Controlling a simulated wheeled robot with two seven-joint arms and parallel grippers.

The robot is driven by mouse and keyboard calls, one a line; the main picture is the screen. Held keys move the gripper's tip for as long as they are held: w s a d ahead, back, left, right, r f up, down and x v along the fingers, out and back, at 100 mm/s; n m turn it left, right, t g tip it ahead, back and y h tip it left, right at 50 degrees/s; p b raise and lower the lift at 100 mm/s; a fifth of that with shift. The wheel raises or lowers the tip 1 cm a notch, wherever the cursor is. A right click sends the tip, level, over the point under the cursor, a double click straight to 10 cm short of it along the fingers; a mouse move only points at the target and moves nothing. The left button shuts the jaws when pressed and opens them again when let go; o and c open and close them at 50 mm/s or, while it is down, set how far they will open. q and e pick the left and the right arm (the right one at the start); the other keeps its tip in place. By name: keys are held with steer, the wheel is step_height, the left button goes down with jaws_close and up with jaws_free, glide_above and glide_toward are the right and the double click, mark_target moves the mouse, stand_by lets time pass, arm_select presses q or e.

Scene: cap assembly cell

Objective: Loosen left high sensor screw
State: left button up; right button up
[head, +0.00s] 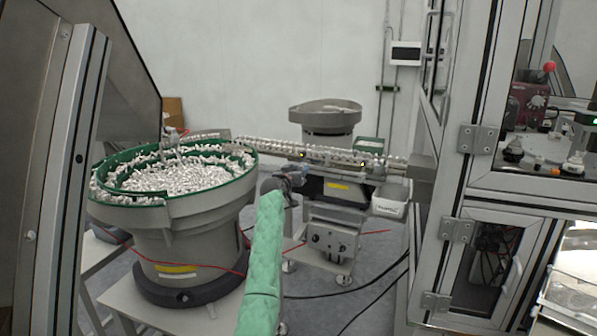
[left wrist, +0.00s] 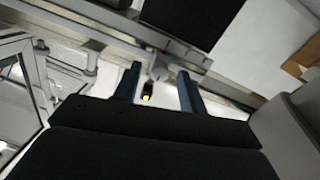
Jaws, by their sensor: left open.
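My left gripper (head: 298,172) is open beside the linear feed track (head: 330,152), at the end of my green-sleeved arm. In the left wrist view its two blue-grey fingers (left wrist: 159,72) stand apart. A small grey round knob, which looks like the sensor screw (left wrist: 161,68), shows between the fingertips; I cannot tell whether they touch it. A small dark sensor with a yellow light (left wrist: 147,91) sits just below it, between the fingers. In the head view a yellow sensor light (head: 302,155) shows on the track just above the gripper, and the screw is too small to make out.
A large green-rimmed bowl feeder (head: 205,215) full of white caps stands to the left of my arm. A smaller grey bowl feeder (head: 325,116) stands behind the track. A white bin (head: 389,206) hangs at the track's right end. A framed machine cabinet (head: 455,180) closes off the right side.

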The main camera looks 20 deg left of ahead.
arm_select(q)
steer(key=shift+c, duration=0.4)
jaws_close()
arm_select(e)
steer(key=shift+d, duration=0.1)
steer(key=s+d+r+g+h+p, duration=0.2)
steer(key=s+d+r+p, duration=0.1)
steer(key=d+r+p, duration=0.4)
arm_select(q)
steer(key=shift+f+n+p, duration=0.15)
steer(key=shift+n+p, duration=1.8)
steer(key=shift+n, duration=4.3)
steer(key=shift+f+n+p, duration=0.15)
steer(key=shift+n+p, duration=1.8)
steer(key=shift+n, duration=4.3)
arm_select(e)
step_height(320, 180, down, 36)
steer(key=s+d, duration=0.1)
steer(key=d, duration=0.1)
steer(key=shift+s+d+r+m+t+h, duration=0.2)
steer(key=shift+r+m+t+h, duration=0.05)
steer(key=shift+m+t+h, duration=0.05)
